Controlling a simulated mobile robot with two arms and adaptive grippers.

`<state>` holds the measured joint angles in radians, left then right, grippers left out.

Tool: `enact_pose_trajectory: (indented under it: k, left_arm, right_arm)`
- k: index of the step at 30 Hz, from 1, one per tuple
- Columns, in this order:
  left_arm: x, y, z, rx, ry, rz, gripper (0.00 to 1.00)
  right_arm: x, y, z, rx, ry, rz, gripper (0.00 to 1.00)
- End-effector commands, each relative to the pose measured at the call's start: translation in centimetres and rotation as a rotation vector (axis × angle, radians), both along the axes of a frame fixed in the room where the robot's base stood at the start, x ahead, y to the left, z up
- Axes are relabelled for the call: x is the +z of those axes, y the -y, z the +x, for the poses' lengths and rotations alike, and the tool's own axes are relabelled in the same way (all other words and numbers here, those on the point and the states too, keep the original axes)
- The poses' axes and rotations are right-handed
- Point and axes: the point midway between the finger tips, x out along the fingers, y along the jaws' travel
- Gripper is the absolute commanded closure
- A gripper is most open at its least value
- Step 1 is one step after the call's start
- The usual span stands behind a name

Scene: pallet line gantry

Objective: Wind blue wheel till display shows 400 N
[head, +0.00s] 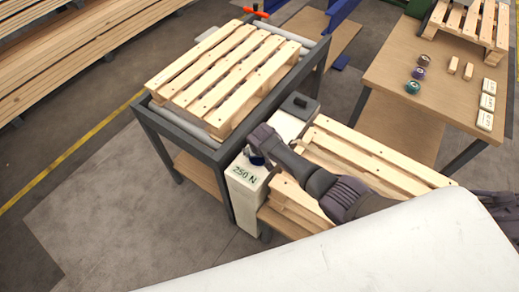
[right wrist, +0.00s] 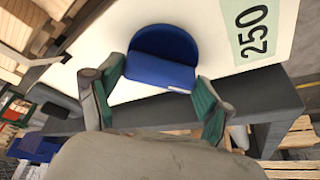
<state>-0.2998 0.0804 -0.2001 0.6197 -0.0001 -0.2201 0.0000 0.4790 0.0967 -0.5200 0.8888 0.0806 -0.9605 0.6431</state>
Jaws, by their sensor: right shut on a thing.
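The blue wheel (right wrist: 163,48) sits on a white box (head: 243,190) and is partly hidden by my right gripper in the head view. In the right wrist view, the green-padded fingers of my right gripper (right wrist: 160,82) stand on either side of the wheel's near part and are shut on it. The display (head: 245,176) on top of the box reads 250 N in the head view; its 250 also shows in the right wrist view (right wrist: 251,28). My left gripper is in neither view.
A grey-framed table (head: 182,135) with a wooden pallet (head: 222,75) stands left of the box. More pallets (head: 375,155) lie to its right. A wooden table (head: 385,75) at the back right holds small coloured round items and blocks.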

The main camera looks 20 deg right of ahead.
Motion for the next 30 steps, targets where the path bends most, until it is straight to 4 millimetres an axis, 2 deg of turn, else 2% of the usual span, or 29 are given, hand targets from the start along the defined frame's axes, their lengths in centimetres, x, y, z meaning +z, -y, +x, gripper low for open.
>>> enact_pose_trajectory:
  k: [6,15,30]
  left_arm:
    - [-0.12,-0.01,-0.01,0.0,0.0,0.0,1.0]
    - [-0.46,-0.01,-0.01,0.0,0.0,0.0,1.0]
    - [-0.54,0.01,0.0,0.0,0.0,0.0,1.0]
  right_arm:
    - [0.06,-0.22,0.16,-0.171,0.003,0.003,0.56]
    - [0.06,-0.19,0.2,-0.318,0.003,0.001,0.56]
    - [0.19,-0.08,0.3,-0.368,0.006,-0.001,0.56]
